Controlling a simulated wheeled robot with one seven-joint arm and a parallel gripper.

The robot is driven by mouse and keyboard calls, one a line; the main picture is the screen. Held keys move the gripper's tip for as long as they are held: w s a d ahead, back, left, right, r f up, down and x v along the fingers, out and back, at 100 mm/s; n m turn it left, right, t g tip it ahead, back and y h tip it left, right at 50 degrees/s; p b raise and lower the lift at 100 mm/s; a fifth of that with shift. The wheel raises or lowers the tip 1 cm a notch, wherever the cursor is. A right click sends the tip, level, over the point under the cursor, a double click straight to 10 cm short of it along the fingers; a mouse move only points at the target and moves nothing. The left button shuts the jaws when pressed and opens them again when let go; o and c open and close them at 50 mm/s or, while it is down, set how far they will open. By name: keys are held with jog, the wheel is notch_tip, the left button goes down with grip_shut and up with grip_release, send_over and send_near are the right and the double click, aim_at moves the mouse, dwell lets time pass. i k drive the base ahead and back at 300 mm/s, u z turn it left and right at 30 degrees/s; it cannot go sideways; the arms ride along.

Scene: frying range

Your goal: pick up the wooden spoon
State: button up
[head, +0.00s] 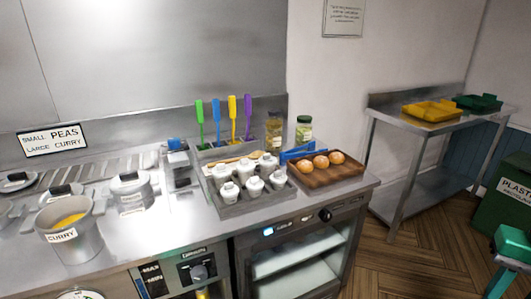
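The wooden spoon (229,161) appears as a thin, light-brown strip, lying roughly left to right on the steel counter unit. It is just behind a grey tray (233,210) of several white-capped pots (254,186), which may hide part of it. Behind it stand upright utensils with green (199,112), blue, yellow and purple handles.
A wooden tray (348,181) with three round brown items and a blue object (301,152) stand right of the pots. Two jars (304,129) stand behind. A curry pot (73,232) is at left. A side table (440,122) and green bin (502,205) are at right.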

aim_at(256, 155)
jog(key=u, duration=0.2)
jog(key=i, duration=0.7)
jog(key=u, duration=0.8)
jog(key=i, duration=0.6)
jog(key=z, duration=0.05)
